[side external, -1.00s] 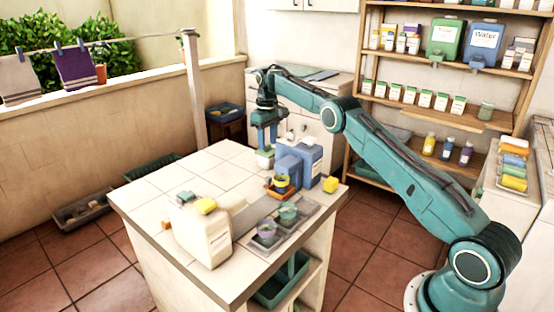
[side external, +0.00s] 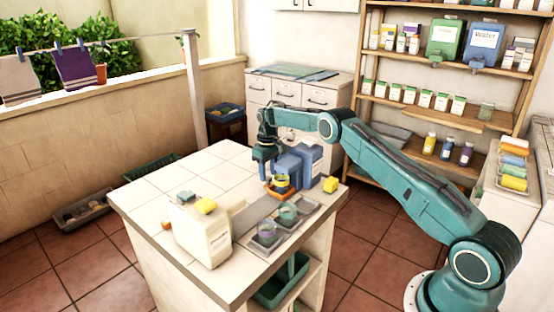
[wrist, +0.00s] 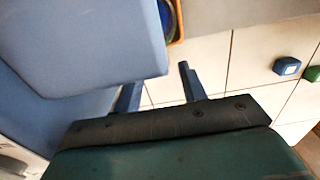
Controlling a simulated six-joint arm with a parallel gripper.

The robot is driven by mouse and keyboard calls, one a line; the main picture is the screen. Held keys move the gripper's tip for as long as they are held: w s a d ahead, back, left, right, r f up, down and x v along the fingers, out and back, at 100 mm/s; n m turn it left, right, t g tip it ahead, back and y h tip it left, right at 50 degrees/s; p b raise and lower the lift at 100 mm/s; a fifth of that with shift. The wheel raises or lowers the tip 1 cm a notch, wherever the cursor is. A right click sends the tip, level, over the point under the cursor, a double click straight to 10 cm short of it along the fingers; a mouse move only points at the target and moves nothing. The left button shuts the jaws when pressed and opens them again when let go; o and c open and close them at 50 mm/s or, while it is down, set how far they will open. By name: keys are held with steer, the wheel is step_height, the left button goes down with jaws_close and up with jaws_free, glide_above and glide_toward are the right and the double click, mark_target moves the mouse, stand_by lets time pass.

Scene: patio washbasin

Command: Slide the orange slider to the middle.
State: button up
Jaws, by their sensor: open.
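An orange piece (side external: 281,193) sits at the foot of the blue dispenser (side external: 310,160), under a yellow-and-blue cup (side external: 281,181). An orange edge beside a blue round shape (wrist: 174,20) shows at the top of the wrist view. A smaller orange bit (side external: 166,225) is by the white jug. I cannot tell which orange part is the slider. My gripper (side external: 263,171) is low at the left of the dispenser. In the wrist view its open fingers (wrist: 158,90) are apart, with the left one partly hidden behind a large blue body (wrist: 80,45). Nothing shows between them.
The white jug (side external: 205,238) with teal and yellow blocks stands at the counter's front. A grey tray (side external: 246,241) with cups lies along the right edge. A yellow block (side external: 330,185) is right of the dispenser. The tiled counter's left side (side external: 180,175) is clear.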

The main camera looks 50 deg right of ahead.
steer(key=shift+f, duration=0.7)
jaws_close()
steer(key=a, duration=1.1)
steer(key=shift+r, duration=0.1)
jaws_free()
steer(key=shift+r, duration=0.1)
